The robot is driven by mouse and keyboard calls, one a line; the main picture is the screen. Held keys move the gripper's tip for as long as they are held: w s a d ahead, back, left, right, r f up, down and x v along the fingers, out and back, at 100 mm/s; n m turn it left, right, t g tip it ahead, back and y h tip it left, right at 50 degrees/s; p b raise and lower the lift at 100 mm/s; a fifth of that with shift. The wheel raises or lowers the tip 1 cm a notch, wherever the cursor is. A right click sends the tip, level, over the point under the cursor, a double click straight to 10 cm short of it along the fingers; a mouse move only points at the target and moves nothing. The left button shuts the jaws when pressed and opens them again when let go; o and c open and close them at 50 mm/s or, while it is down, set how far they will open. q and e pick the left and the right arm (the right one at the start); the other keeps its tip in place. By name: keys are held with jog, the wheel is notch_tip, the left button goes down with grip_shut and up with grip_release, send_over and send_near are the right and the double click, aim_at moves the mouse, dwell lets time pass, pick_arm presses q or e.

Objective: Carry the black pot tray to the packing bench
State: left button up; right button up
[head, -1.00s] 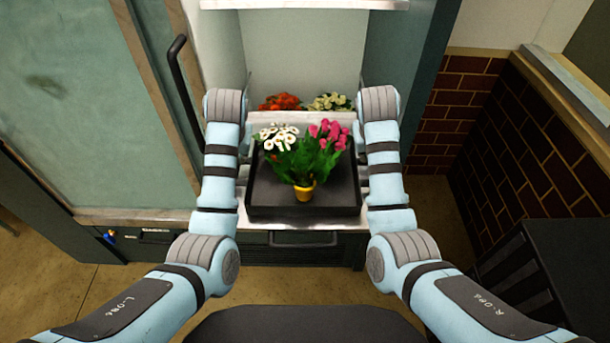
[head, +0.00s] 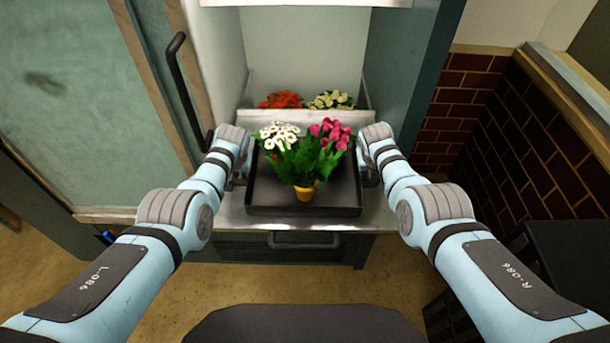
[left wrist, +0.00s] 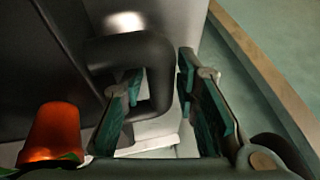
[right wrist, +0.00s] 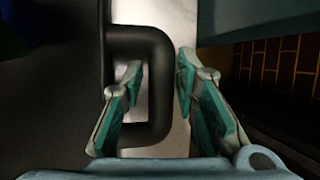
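The black pot tray (head: 262,198) rests level on a pale metal shelf. It carries white daisies (head: 278,135), pink tulips (head: 330,132) and a yellow-orange pot (head: 304,193). An orange pot also shows in the left wrist view (left wrist: 52,132). My left gripper (left wrist: 160,88) is open, with its fingers on either side of the outer bar of a dark tray handle (left wrist: 158,68). My right gripper (right wrist: 158,80) is open in the same way about the opposite handle (right wrist: 160,100). Neither gripper visibly clamps its bar. In the head view, the wrists partly hide both handles.
Orange-red flowers (head: 281,100) and cream flowers (head: 330,100) stand behind a pale ledge at the back. A cabinet wall (head: 405,80) is close on the right and a door with a black handle (head: 180,90) on the left. Bare floor (head: 255,280) lies in front.

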pick_arm(q)
jog(key=shift+s, duration=0.1)
pick_arm(e)
jog(key=shift+s, duration=0.15)
pick_arm(q)
grip_shut()
pick_arm(e)
grip_shut()
pick_arm(q)
jog(key=shift+r, duration=0.2)
pick_arm(e)
jog(key=shift+r, duration=0.15)
